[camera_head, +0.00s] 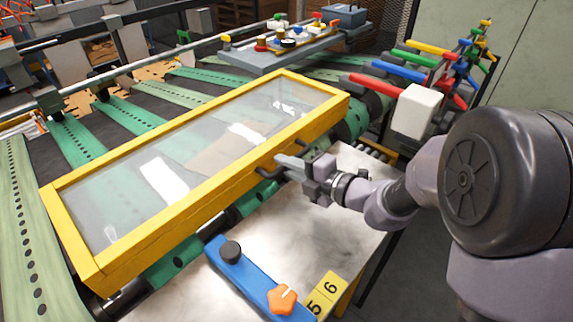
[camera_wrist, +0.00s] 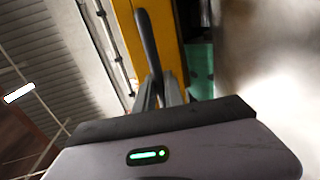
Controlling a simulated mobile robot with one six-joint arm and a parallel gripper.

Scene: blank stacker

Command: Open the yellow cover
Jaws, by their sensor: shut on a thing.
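The yellow cover (camera_head: 72,228) is a long yellow frame with a clear panel, lying low over the green belts in the head view. A dark handle sits on its front side near the right end. My gripper (camera_head: 279,163) is at this handle and shut on it. In the wrist view the dark handle (camera_wrist: 148,42) runs up from between the fingers of my gripper (camera_wrist: 160,88), against the yellow frame (camera_wrist: 163,45). In the head view the gripper partly hides the handle.
A metal table (camera_head: 335,225) lies in front of the cover. On it are a blue bar (camera_head: 245,278) with a black knob and an orange knob (camera_head: 282,299), and yellow number tiles (camera_head: 322,294). Colored levers (camera_head: 427,47) stand at the back right. A grey control panel (camera_head: 262,62) stands behind the cover.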

